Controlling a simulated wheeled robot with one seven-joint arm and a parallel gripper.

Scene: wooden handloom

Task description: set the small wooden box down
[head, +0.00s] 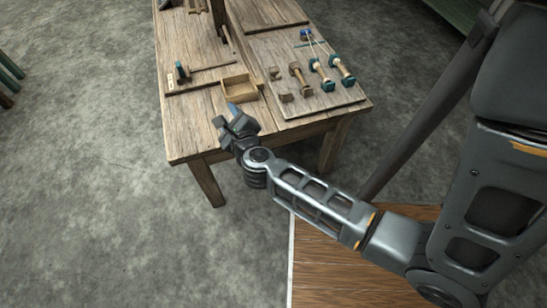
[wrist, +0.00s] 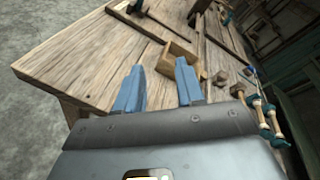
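The small wooden box (head: 239,90) is an open-topped, light brown box that sits on the wooden table, beside the raised board. In the wrist view the box (wrist: 177,62) lies beyond my fingertips, and the right finger covers part of it. My gripper (head: 236,117) is at the near edge of the table, on the near side of the box. In the wrist view its two blue fingers (wrist: 160,73) stand apart with nothing between them. Whether a fingertip touches the box cannot be told.
The table (head: 190,136) has bare wood left of and in front of the box. A raised board (head: 318,101) to the right carries several green-ended spools (head: 322,75) and small wooden blocks (head: 286,98). A wooden bar (head: 203,88) with a green-and-wood piece (head: 182,72) lies left.

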